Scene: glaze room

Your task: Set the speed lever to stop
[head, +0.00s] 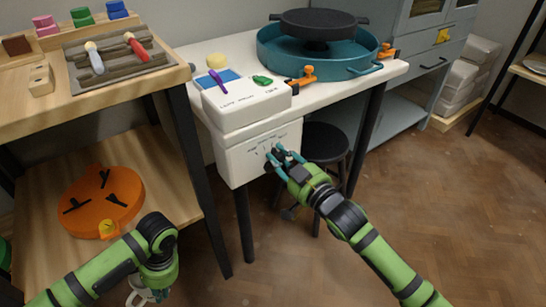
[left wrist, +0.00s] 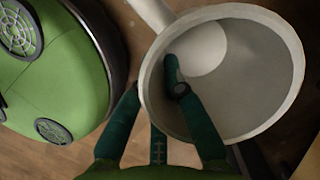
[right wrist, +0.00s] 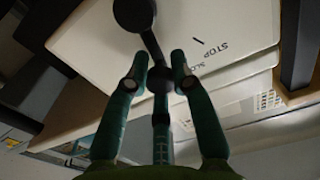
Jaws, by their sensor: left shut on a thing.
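The speed lever (right wrist: 150,42) is dark, with a round piece at each end, on the pale front of a white control box (head: 232,160). In the right wrist view its near end lies between the fingers of my right gripper (right wrist: 160,62), which are apart on either side of it. In the head view my right gripper (head: 283,156) is at the lever and hides part of it. Lettering reading STOP (right wrist: 231,48) shows beside the lever. My left gripper (left wrist: 175,100) is shut on the wall of a white mug (left wrist: 270,120), one finger inside it; the mug is low in the head view (head: 138,292).
A white top box (head: 245,105) carries a purple tool and a green piece. A teal basin (head: 330,62) stands behind on the white table. A black stool (head: 325,140) is close behind my right gripper. A wooden bench (head: 95,95) and an orange disc (head: 90,200) are left.

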